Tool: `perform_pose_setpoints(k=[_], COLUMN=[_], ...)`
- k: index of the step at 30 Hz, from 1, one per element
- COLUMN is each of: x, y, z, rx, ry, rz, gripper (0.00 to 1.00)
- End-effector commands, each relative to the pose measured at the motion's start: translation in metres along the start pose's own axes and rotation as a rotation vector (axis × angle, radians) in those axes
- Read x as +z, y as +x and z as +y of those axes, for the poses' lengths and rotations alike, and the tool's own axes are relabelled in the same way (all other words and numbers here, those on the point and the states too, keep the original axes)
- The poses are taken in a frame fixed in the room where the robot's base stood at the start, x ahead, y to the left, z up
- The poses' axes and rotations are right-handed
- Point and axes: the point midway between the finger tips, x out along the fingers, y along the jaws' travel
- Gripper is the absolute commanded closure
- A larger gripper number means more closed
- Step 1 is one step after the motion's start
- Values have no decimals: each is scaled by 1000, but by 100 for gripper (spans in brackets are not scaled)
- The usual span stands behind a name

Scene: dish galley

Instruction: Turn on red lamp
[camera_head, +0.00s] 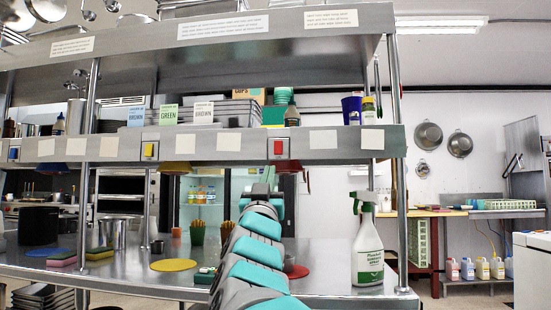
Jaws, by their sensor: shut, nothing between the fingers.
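The red lamp (289,166) hangs under the middle shelf, and its dark red shade shows just below the shelf edge. A red switch plate (278,148) is on the shelf's front edge, just above and left of the shade. My arm reaches up from the bottom middle. My gripper (269,177) is at the far end of it, small and partly hidden by my own arm links. It is shut and empty, below the red switch and appearing apart from it. I cannot tell whether the lamp is lit.
On the steel counter stand a green-labelled spray bottle (368,243), a red mat (297,271), a yellow mat (173,265) and sponges (99,253).

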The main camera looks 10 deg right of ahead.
Motion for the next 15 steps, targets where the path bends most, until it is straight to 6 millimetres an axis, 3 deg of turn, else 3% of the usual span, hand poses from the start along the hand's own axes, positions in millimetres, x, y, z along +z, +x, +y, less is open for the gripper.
perform_pose_setpoints(k=[5, 15], x=[-1, 0], y=[9, 58], z=[-1, 1], rx=[-1, 1], ry=[0, 0], rz=[0, -1], gripper=[100, 100])
